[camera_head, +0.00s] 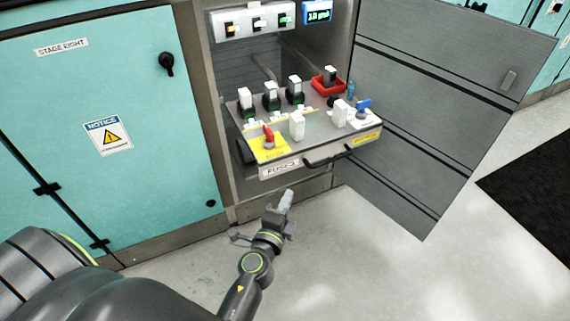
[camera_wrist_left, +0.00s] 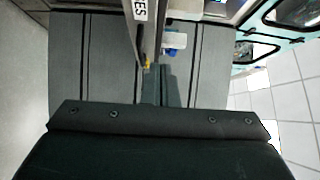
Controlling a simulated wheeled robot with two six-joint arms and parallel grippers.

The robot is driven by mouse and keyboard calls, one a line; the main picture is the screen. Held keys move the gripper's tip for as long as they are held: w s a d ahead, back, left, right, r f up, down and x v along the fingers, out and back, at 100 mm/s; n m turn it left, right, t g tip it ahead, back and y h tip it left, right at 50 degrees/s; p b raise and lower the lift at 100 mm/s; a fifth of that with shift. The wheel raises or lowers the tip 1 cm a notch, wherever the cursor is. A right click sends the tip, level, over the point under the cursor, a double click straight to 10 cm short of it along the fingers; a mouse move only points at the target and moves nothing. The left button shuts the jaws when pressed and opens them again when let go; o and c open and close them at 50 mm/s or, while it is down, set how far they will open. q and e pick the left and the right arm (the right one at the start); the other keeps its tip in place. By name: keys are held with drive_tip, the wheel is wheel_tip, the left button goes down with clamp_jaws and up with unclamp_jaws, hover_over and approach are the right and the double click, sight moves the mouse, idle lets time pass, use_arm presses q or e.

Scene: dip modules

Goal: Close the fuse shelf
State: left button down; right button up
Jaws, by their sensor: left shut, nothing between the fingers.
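The fuse shelf (camera_head: 232,120) is pulled out of the open grey cabinet, with a label (camera_head: 279,169) and a black bar handle (camera_head: 328,156) on its front. Several fuse modules stand on it. My left gripper (camera_head: 287,196) is shut and empty, just in front of and below the shelf front, apart from it in the head view. In the left wrist view the fingers (camera_wrist_left: 156,85) point toward the shelf front (camera_wrist_left: 145,32), whose label is partly cut off. Whether they touch cannot be told. My right gripper is not in view.
The grey cabinet door (camera_head: 430,110) stands open on the right. A red tray (camera_head: 327,84) sits at the shelf's back right. A closed teal cabinet door (camera_head: 100,120) with a black knob (camera_head: 166,62) is on the left. The floor in front (camera_head: 340,270) is clear.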

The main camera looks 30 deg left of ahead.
use_arm(q)
drive_tip(key=p, duration=0.1)
approach(296, 152)
drive_tip(key=w+d, duration=0.3)
drive_tip(key=w+a, duration=0.2)
drive_tip(key=a, duration=0.1)
drive_tip(key=shift+w, duration=0.2)
drive_tip(key=shift+w+a, duration=0.25)
drive_tip(key=shift+a, duration=0.05)
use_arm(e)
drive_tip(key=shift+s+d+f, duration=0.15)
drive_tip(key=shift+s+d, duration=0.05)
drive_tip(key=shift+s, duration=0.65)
use_arm(q)
drive_tip(key=shift+f, duration=0.1)
